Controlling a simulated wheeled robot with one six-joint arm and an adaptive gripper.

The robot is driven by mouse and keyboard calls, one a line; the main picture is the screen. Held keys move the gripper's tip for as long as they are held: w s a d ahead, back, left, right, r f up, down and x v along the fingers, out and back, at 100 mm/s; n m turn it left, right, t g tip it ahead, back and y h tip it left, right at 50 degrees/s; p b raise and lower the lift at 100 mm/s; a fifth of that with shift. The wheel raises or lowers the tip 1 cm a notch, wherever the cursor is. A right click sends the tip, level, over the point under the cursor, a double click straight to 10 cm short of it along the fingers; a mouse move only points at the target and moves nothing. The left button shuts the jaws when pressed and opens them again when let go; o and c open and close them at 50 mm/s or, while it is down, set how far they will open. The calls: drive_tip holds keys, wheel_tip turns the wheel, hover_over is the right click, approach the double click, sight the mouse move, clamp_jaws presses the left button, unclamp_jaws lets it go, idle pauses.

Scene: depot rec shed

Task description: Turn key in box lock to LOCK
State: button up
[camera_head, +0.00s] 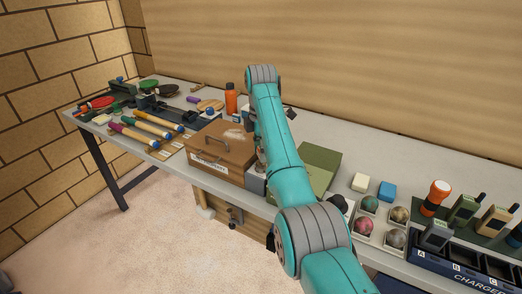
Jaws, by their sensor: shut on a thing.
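A brown wooden box (235,133) with a dark handle on its lid and a pale label on its front stands closed on the bench, left of my arm. My gripper (261,160) is mostly hidden behind my teal forearm; only a small dark part shows at the box's right end. It is shut on the key at the box. The key and lock are hidden by my arm, so the key's angle and the LOCK mark cannot be read.
A grey block (256,183) and an olive-green case (320,162) lie close beside my arm. An orange bottle (231,99) stands behind the box. Several bats and handled tools crowd the left; balls, a flashlight (436,196) and radios fill the right.

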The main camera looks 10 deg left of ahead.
drive_tip(key=n, duration=0.5)
idle(0.3)
drive_tip(key=n, duration=0.5)
idle(0.4)
drive_tip(key=o, duration=1.2)
